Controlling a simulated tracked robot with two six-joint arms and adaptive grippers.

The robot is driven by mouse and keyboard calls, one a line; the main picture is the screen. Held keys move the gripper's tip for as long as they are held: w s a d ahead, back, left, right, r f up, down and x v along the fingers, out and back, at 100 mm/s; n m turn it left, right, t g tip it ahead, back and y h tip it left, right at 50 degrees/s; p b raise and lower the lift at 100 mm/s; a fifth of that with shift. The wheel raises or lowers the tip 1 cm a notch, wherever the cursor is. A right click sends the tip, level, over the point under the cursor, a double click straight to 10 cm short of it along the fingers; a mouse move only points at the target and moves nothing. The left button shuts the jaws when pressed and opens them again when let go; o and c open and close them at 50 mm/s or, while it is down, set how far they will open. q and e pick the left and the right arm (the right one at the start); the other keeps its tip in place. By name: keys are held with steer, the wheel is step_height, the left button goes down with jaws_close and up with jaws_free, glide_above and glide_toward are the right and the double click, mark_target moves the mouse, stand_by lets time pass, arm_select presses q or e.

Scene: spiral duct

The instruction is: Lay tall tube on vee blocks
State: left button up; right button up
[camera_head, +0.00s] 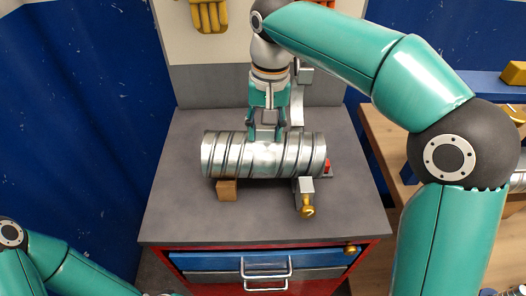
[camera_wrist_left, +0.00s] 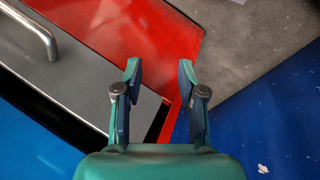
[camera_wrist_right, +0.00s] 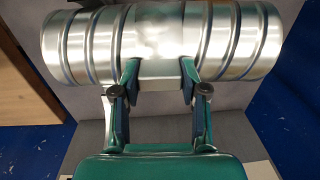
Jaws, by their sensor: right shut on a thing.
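The tall tube (camera_head: 225,156) is a silvery spiral duct lying on its side across the grey bench top, its long axis running left to right. It also fills the top of the right wrist view (camera_wrist_right: 85,45). My right gripper (camera_head: 265,132) is shut on the tube near its middle, from above and behind. A wooden vee block (camera_head: 227,190) shows under the tube's left part; whether the tube touches it I cannot tell. My left gripper (camera_wrist_left: 158,75) is open and empty, beside the red cabinet; in the head view only its arm shows, at lower left.
A grey clamp with a brass knob (camera_head: 307,205) stands at the tube's right front, with a small red part (camera_head: 327,167) by the tube's right end. The grey bench top (camera_head: 170,215) is clear at front left. Drawers with handles (camera_head: 265,270) are below; a wooden table is at right.

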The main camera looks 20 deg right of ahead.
jaws_close()
steer(key=shift+r, duration=0.1)
